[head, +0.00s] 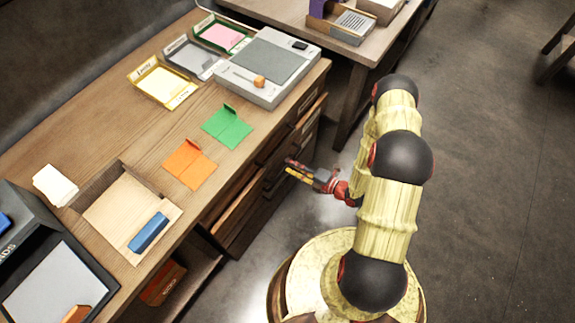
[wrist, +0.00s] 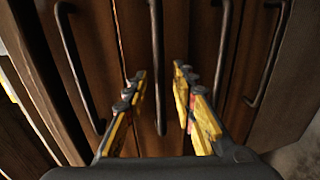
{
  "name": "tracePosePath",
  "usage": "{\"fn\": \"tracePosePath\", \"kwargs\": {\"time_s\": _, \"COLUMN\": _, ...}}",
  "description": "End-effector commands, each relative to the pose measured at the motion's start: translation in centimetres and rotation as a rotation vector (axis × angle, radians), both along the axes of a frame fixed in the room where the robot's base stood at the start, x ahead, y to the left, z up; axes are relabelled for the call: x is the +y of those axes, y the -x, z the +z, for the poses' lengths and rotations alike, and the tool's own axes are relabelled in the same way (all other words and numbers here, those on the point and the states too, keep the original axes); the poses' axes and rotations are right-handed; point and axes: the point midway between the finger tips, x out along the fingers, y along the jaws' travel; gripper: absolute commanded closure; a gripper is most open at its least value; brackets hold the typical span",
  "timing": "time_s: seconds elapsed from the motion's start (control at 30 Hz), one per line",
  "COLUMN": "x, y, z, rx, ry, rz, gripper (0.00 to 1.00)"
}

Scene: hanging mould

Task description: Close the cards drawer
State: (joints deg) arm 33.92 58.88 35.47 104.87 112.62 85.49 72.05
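The wooden desk (head: 145,125) has drawer fronts with dark bar handles along its right side. A drawer edge (head: 236,207) at the lower middle and another at the right (head: 309,120) look lighter and seem to stand out. I cannot read any label, so I cannot tell which is the cards drawer. My gripper (head: 290,172) is beside the drawer fronts, below the desktop's edge. In the wrist view my gripper (wrist: 162,97) is open and empty, facing the fronts. A dark handle (wrist: 157,65) runs between its yellow fingers; whether they touch it is unclear.
On the desktop are a grey device (head: 265,68), labelled trays (head: 163,84), a green card (head: 227,127), an orange card (head: 189,164) and a wooden tray (head: 105,207) with a blue block (head: 149,231). A second table (head: 375,45) stands behind.

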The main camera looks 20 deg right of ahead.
Motion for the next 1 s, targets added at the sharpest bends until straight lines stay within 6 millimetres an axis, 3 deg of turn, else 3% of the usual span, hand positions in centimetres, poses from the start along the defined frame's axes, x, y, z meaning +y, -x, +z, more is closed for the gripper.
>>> {"fn": "tracePosePath", "kwargs": {"time_s": 0.2, "x": 1.2, "y": -1.6, "z": -0.5, "rx": 0.0, "ry": 0.002, "rz": 0.002, "gripper": 0.73}}
{"fn": "tracePosePath", "kwargs": {"time_s": 0.57, "x": 1.4, "y": -1.9, "z": -0.5, "rx": 0.0, "ry": 0.001, "rz": 0.0, "gripper": 0.73}}
{"fn": "tracePosePath", "kwargs": {"time_s": 1.0, "x": 1.4, "y": -1.9, "z": -0.5, "rx": 0.0, "ry": 0.001, "rz": 0.001, "gripper": 0.98}}
